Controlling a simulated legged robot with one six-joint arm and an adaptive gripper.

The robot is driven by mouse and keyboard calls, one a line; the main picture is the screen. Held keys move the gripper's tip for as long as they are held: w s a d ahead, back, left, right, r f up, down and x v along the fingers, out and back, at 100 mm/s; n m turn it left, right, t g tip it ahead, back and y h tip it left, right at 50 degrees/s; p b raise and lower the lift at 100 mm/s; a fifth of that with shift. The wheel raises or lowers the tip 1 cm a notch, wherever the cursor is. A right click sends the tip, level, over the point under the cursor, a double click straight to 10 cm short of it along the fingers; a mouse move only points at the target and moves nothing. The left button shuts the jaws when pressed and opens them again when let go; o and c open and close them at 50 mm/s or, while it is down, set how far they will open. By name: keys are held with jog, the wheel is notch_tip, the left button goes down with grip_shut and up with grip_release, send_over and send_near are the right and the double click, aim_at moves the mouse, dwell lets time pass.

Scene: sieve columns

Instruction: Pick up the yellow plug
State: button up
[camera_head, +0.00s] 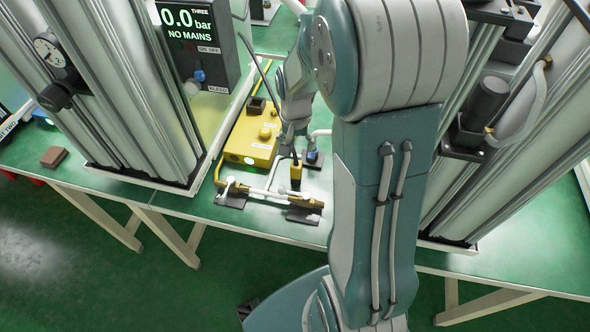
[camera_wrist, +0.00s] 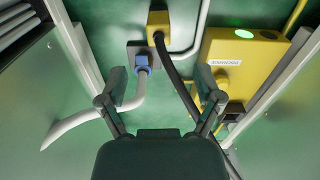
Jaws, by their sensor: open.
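The yellow plug (camera_head: 296,172) stands on the green bench in front of my gripper, with a black cable rising from it. In the wrist view the yellow plug (camera_wrist: 158,20) is at the top centre, beyond my fingertips, and its black cable runs down between my fingers towards the right one. My gripper (camera_wrist: 163,82) is open, with nothing held; the fingers are apart from the plug. In the head view my gripper (camera_head: 293,138) hangs above the bench, partly hidden by my own arm.
A blue plug (camera_wrist: 142,62) with a grey cable sits close beside the yellow one. A yellow box (camera_head: 252,134) with a green light stands left of my gripper. Brass fittings (camera_head: 304,201) lie in front. Metal columns (camera_head: 130,90) flank the space; a panel (camera_head: 196,35) reads 0.0 bar, NO MAINS.

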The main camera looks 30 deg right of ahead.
aim_at(296, 164)
jog(key=f, duration=1.1)
jog(key=shift+w+d, duration=0.1)
jog(key=shift+d, duration=0.1)
grip_shut()
